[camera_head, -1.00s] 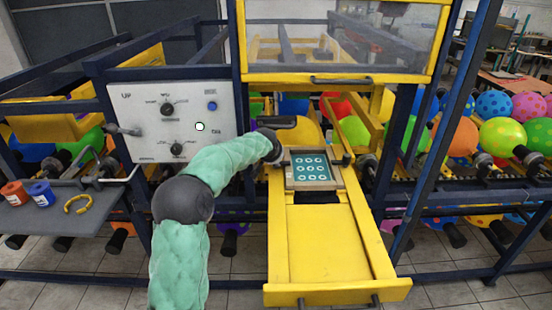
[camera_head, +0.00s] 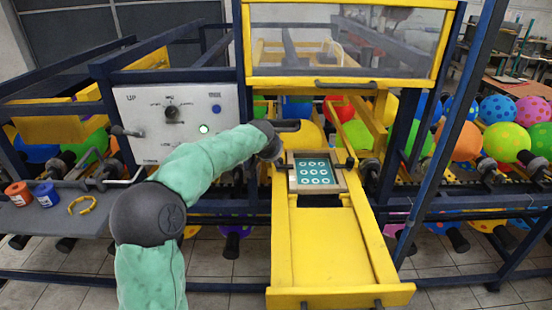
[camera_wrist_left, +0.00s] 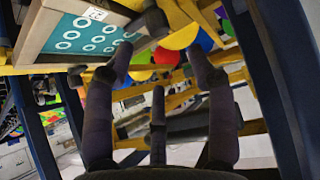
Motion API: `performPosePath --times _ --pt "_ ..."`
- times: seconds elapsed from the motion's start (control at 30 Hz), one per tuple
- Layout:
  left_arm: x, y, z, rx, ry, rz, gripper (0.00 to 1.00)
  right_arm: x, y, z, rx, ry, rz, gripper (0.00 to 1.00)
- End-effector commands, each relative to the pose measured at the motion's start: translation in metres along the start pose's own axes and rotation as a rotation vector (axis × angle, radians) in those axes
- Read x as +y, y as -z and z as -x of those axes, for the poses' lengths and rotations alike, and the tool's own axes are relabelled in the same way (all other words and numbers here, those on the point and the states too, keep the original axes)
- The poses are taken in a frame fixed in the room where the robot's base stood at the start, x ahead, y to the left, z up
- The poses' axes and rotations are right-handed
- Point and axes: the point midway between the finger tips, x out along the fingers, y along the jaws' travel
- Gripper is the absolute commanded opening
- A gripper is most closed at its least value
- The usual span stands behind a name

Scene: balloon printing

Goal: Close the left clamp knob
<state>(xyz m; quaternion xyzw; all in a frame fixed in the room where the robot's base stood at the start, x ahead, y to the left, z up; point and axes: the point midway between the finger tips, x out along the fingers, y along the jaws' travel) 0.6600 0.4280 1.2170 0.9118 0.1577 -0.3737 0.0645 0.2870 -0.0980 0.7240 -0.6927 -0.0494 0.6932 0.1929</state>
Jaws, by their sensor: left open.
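The printing plate (camera_head: 316,173), teal with white rings, sits in a wooden frame on the yellow slide (camera_head: 320,245). A dark clamp knob (camera_head: 350,163) shows at the frame's right side. My left gripper (camera_head: 278,140) is at the frame's left side and covers the left knob's area in the head view. In the left wrist view, a dark knob-like part (camera_wrist_left: 148,22), probably the left clamp knob, stands at the edge of the plate's frame. My left gripper's dark fingers (camera_wrist_left: 160,55) are spread, apparently empty, with their tips just short of it. My right gripper is out of view.
A white control panel (camera_head: 180,122) with dials and a lit button stands left of the slide. A clear yellow-framed guard (camera_head: 345,45) is above. Dark blue posts flank the slide. A side shelf (camera_head: 55,215) holds red and blue jars. Balloons hang on racks behind.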

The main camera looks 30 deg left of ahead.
Motion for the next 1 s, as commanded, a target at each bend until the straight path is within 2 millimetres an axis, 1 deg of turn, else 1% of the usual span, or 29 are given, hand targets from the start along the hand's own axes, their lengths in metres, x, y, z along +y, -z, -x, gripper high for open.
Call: performPosePath --times 0.03,0.1,0.23,0.37,0.83,0.93,1.0 --pt "0.000 0.000 0.008 0.001 -0.001 0.000 0.56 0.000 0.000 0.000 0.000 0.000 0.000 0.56" --pt "-0.001 0.001 0.017 0.002 0.000 0.000 0.56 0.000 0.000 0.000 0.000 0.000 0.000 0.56" --pt "-0.001 0.000 0.026 0.000 0.001 0.000 0.56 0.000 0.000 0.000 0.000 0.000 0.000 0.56" --pt "-0.001 0.000 0.029 0.000 0.000 0.000 0.56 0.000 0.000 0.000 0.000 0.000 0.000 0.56" --pt "-0.001 0.000 0.029 0.000 0.001 0.000 0.56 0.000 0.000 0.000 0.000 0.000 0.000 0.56" --pt "-0.001 0.004 0.033 0.000 0.001 0.000 0.56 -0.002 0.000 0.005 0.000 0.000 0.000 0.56" --pt "-0.001 0.011 0.039 0.001 0.001 0.000 0.56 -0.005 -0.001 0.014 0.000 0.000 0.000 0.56"
